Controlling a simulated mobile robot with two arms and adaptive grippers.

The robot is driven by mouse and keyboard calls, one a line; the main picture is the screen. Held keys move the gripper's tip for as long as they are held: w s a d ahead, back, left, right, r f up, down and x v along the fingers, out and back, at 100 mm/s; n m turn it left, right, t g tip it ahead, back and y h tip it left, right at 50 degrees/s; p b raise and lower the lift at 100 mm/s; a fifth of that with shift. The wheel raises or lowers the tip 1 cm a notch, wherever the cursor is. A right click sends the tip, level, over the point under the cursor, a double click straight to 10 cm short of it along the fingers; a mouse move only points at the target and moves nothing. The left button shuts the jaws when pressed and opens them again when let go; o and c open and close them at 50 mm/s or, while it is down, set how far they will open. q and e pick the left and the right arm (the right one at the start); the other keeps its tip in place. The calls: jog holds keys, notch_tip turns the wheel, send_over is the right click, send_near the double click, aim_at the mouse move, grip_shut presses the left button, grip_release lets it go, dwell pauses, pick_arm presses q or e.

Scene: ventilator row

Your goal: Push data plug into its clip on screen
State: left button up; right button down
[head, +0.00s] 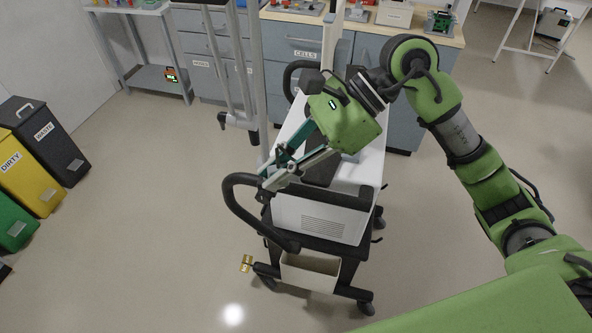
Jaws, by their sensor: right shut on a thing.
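The ventilator cart (322,218) stands in the middle, with a white body and black handles. A dark panel (320,172), perhaps its screen, shows partly behind my right gripper. My right gripper (268,178) comes in from the right with its fingers pointing down and left. Its tips are over the cart's left side, close to the curved black handle (228,198). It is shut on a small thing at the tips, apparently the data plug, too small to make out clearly. I cannot make out the clip. My left gripper is not in view.
A grey pole stand (256,70) rises behind the cart's left side. Grey cabinets (300,52) with a worktop stand at the back. Waste bins (45,140) stand at the left. A small yellow item (246,263) is by the cart's foot.

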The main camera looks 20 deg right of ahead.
jog(key=shift+a+r+n, duration=0.15)
jog(key=shift+a+n, duration=0.15)
jog(key=shift+a, duration=0.05)
jog(key=shift+w+a+g, duration=0.15)
jog(key=shift+a+g, duration=0.05)
jog(key=shift+g, duration=0.2)
jog(key=w+a+f+n+g+h, duration=0.1)
jog(key=w+a+f+n+g, duration=0.2)
jog(key=f+n, duration=0.1)
jog(key=shift+w+a+f, duration=0.15)
jog(key=shift+w+f, duration=0.1)
jog(key=shift+f, duration=0.1)
